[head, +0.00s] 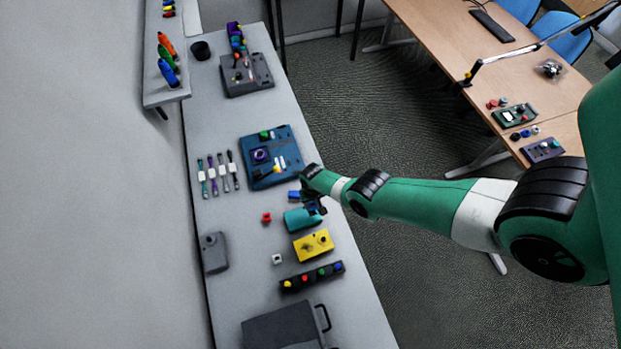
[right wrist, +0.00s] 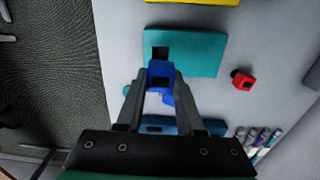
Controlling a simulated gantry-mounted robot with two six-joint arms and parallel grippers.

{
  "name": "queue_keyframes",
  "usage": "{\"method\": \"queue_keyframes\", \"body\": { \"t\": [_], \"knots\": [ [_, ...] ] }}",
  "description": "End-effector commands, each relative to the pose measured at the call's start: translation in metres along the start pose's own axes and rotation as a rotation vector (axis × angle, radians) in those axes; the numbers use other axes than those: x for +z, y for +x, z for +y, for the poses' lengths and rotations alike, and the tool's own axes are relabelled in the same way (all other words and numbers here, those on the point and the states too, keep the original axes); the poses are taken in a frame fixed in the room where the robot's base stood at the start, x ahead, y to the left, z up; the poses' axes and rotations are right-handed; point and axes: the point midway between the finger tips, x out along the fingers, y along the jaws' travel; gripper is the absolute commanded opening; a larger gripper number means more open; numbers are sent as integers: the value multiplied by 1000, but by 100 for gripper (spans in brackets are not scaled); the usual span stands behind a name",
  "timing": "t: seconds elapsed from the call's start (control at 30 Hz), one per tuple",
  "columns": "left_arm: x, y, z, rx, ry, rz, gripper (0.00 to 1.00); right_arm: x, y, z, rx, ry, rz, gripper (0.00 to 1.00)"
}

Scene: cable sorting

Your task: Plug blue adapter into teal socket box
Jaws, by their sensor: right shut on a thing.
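The teal socket box (head: 299,221) lies near the table's right edge in the head view. In the right wrist view the teal box (right wrist: 195,55) shows a dark square opening near its left end. My right gripper (head: 313,204) is over the box's upper right corner. In the right wrist view my right gripper (right wrist: 158,82) is shut on the blue adapter (right wrist: 160,72). The adapter overlaps the box's near edge, just below the opening. I cannot tell whether it touches the box. My left gripper is not in view.
A red cube-like part (head: 266,217) lies left of the box. A yellow box (head: 314,244) stands close below it. A dark blue board (head: 286,142) and several cables (head: 218,174) lie above. A grey device (head: 213,252) stands at left.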

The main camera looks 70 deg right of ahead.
Motion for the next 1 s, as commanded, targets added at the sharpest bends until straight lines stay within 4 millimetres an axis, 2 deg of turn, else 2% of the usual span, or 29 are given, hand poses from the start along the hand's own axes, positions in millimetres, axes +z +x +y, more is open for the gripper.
{"method": "queue_keyframes", "body": {
  "t": [0.03, 0.1, 0.33, 1.0],
  "knots": [
    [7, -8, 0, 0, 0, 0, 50, 0, 10, 0, 0, 0, 0, 0],
    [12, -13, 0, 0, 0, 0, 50, 0, 18, 0, 0, 0, 0, 0],
    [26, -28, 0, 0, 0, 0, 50, 0, 38, 0, 0, -1, 0, 0],
    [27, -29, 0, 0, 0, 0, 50, 0, 40, 0, 0, -1, 0, 0]
  ]
}}
